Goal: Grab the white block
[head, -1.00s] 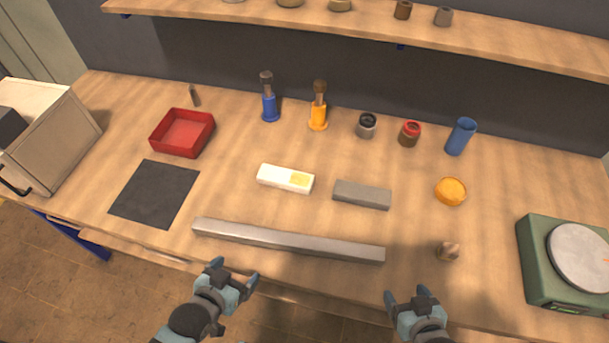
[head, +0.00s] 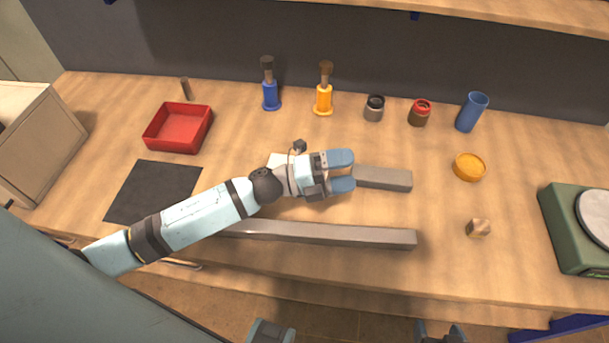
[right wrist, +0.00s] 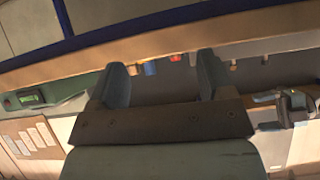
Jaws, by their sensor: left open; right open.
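The white block (head: 276,160) lies on the bench in the head view, mostly hidden by my left gripper and wrist; only a pale edge shows. My left gripper (head: 344,172) is open, its fingers pointing right past the white block. Its fingertips appear close to the left end of a grey block (head: 388,178); I cannot tell its height above the bench. My right gripper (right wrist: 163,82) is open and empty in the right wrist view, its two fingers apart in front of the bench edge. Only parts at the bottom edge may show it in the head view.
A long grey bar (head: 330,235) lies in front of the blocks. A red tray (head: 150,142) and dark mat (head: 130,200) are at left.

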